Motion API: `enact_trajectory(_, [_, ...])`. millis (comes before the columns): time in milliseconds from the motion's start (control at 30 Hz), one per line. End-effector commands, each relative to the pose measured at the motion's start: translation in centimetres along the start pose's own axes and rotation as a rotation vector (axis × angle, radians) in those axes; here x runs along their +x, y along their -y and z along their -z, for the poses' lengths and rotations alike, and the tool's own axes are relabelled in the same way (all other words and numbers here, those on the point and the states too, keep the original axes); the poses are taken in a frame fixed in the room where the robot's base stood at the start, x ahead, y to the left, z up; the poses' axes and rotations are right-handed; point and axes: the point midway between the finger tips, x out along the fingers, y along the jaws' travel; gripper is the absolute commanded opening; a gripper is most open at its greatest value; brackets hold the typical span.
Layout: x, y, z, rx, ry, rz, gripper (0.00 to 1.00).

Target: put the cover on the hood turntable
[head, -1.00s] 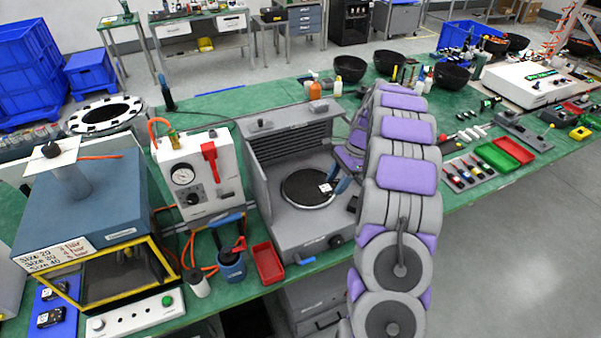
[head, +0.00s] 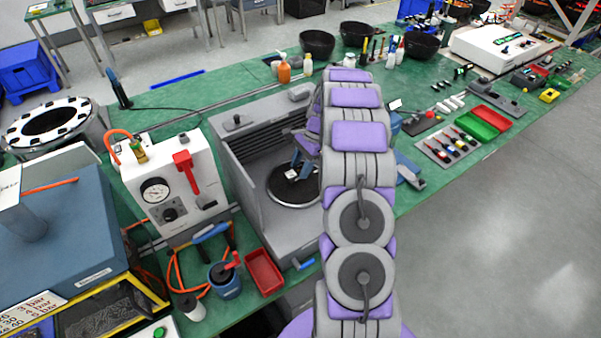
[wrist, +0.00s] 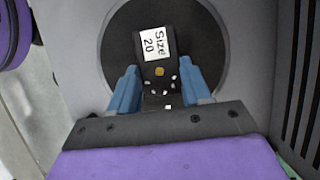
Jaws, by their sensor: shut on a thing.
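A black cover (wrist: 157,98) with a white "Size 20" label and a gold dot sits between the blue fingers of my gripper (wrist: 160,88) in the wrist view. My gripper is shut on it. In the head view the cover's white label (head: 291,174) shows over the hood turntable (head: 284,198), a round black disc with a pale rim inside the grey hood (head: 240,150). My gripper (head: 299,168) is above the disc, partly hidden by my arm. In the wrist view the turntable (wrist: 118,45) lies behind the cover. I cannot tell whether the cover touches it.
The grey slatted hood walls stand close behind and left of the gripper. A white gauge box (head: 160,185) with a red handle stands to the left. A red tray (head: 264,272) lies in front. A tray of small tools (head: 450,148) is on the right.

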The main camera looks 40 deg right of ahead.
Motion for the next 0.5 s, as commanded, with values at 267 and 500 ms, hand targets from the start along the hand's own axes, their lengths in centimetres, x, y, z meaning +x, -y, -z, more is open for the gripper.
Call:
enact_trajectory(267, [2.9, 0.1, 1.6, 0.001, 0.0, 0.003, 0.18])
enact_trajectory(500, [2.8, 0.1, 1.4, 0.0, -0.001, 0.004, 0.18])
